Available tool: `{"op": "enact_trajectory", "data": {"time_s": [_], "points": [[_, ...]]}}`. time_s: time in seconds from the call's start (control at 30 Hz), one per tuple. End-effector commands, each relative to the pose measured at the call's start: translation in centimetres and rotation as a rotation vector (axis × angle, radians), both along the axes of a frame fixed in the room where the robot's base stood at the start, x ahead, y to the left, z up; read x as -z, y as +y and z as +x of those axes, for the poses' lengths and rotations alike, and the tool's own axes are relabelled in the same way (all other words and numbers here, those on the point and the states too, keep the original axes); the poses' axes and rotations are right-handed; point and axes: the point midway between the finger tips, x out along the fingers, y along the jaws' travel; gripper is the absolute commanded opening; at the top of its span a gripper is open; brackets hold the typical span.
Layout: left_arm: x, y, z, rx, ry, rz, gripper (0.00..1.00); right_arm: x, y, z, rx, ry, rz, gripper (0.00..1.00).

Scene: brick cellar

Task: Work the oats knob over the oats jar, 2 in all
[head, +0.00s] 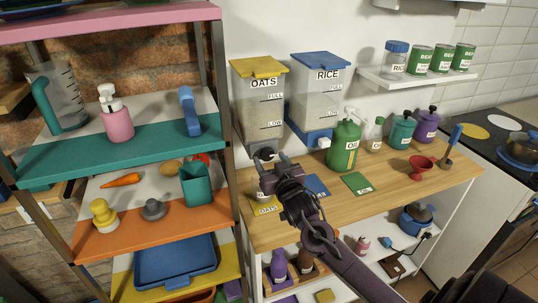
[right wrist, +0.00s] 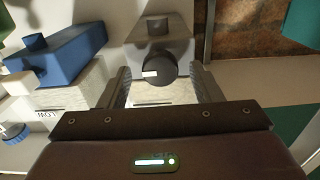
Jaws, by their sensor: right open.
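The oats dispenser (head: 258,105) is a clear bin with a yellow lid, standing against the wall at the back left of the wooden counter. Its dark round oats knob (head: 265,153) is at the base; in the right wrist view the knob (right wrist: 152,70) is black with a white mark pointing left. My right gripper (head: 270,166) is open in front of it. In the right wrist view the fingers (right wrist: 163,84) stand on either side of the knob, with gaps. Below, a pale jar (head: 261,197) shows partly, mostly hidden by my gripper, by a yellow OATS mat (head: 268,209).
The rice dispenser (head: 318,95) with blue lid stands just right, with a blue mat (head: 316,186) in front. A green bottle (head: 343,146), a green mat (head: 357,183) and a red funnel (head: 421,168) are farther right. A shelf rack (head: 232,140) rises close on the left.

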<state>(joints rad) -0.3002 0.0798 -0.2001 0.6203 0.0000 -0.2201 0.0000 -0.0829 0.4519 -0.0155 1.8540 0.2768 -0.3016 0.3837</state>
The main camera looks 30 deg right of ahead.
Motion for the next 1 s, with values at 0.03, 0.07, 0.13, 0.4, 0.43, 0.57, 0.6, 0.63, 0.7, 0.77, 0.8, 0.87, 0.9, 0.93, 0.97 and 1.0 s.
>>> {"op": "enact_trajectory", "data": {"time_s": [0.03, 0.07, 0.13, 0.4, 0.43, 0.57, 0.6, 0.63, 0.7, 0.77, 0.8, 0.87, 0.9, 0.93, 0.97, 1.0], "points": [[-0.4, 0.0, 0.0, 0.0, 0.0, 0.0, 0.36, -0.2, -0.1, 0.6, 0.0, 0.0, -0.001, 0.59], [-0.4, 0.0, 0.0, 0.0, 0.0, 0.0, 0.36, -0.2, -0.2, 0.9, 0.0, 0.001, -0.001, 0.59], [-0.6, 0.0, 0.0, 0.0, 0.0, 0.0, 0.36, -0.1, -0.4, 1.4, 0.001, 0.001, -0.001, 0.59], [-0.6, 0.0, 0.0, 0.0, 0.0, 0.0, 0.36, 0.1, -0.4, 1.9, 0.0, 0.001, -0.002, 0.59], [-0.6, 0.0, 0.0, 0.0, 0.0, 0.0, 0.36, 0.1, -0.4, 1.9, 0.0, 0.001, -0.002, 0.59], [-0.6, 0.0, 0.0, 0.0, 0.0, 0.0, 0.36, 0.1, -0.4, 1.8, 0.0, 0.001, -0.002, 0.48], [-0.6, 0.0, 0.0, 0.0, 0.0, 0.0, 0.36, 0.1, -0.4, 1.8, 0.0, 0.001, -0.002, 0.43], [-0.6, 0.0, 0.0, 0.0, 0.0, 0.0, 0.36, 0.1, -0.4, 1.8, 0.0, 0.002, -0.003, 0.39], [-0.6, 0.0, 0.0, 0.0, 0.0, 0.0, 0.36, 0.1, -0.4, 1.8, 0.0, 0.002, -0.003, 0.3], [-0.6, 0.0, 0.0, 0.0, 0.0, 0.0, 0.36, 0.1, -0.4, 1.8, 0.0, 0.001, -0.002, 0.22], [-0.6, 0.0, 0.0, 0.0, 0.0, 0.0, 0.36, 0.1, -0.4, 1.8, 0.0, 0.002, -0.003, 0.17], [-0.6, 0.0, 0.0, 0.0, 0.0, 0.0, 0.36, 0.1, -0.4, 1.8, 0.0, 0.002, -0.003, 0.15], [-0.6, 0.0, 0.0, 0.0, 0.0, 0.0, 0.36, 0.1, -0.4, 1.8, 0.0, 0.002, -0.004, 0.15], [-0.6, 0.0, 0.0, 0.0, 0.0, 0.0, 0.36, 0.1, -0.4, 1.8, 0.0, 0.002, -0.005, 0.15], [-0.6, 0.0, 0.0, 0.0, 0.0, 0.0, 0.36, 0.1, -0.4, 1.8, 0.0, 0.003, -0.007, 0.15], [-0.6, 0.0, 0.0, 0.0, 0.0, 0.0, 0.36, 0.1, -0.4, 1.8, 0.0, 0.004, -0.011, 0.15]]}}
